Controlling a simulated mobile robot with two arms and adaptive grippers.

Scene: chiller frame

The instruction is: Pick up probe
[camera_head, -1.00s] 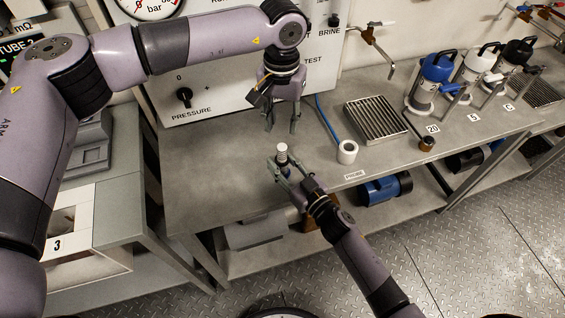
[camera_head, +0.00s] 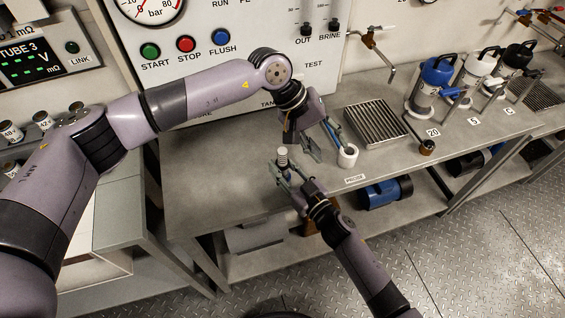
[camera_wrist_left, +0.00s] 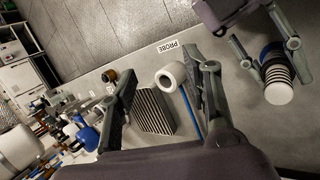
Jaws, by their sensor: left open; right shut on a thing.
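A short white cylinder with a dark hole in its top (camera_head: 347,156) stands on the bench behind the PROBE label (camera_head: 355,179). A thin blue strand (camera_wrist_left: 187,108) runs from it; I cannot tell whether this is the probe itself or its cable. My left gripper (camera_head: 322,146) is open just left of the cylinder. In the left wrist view, the cylinder (camera_wrist_left: 171,77) and strand show between its spread fingers (camera_wrist_left: 163,100).
A slatted metal grate (camera_head: 376,122) lies right of the white cylinder. Blue, white and black-topped bottles (camera_head: 436,82) stand further right. The panel with buttons (camera_head: 235,65) rises behind the bench. The bench's left part (camera_head: 215,185) is clear.

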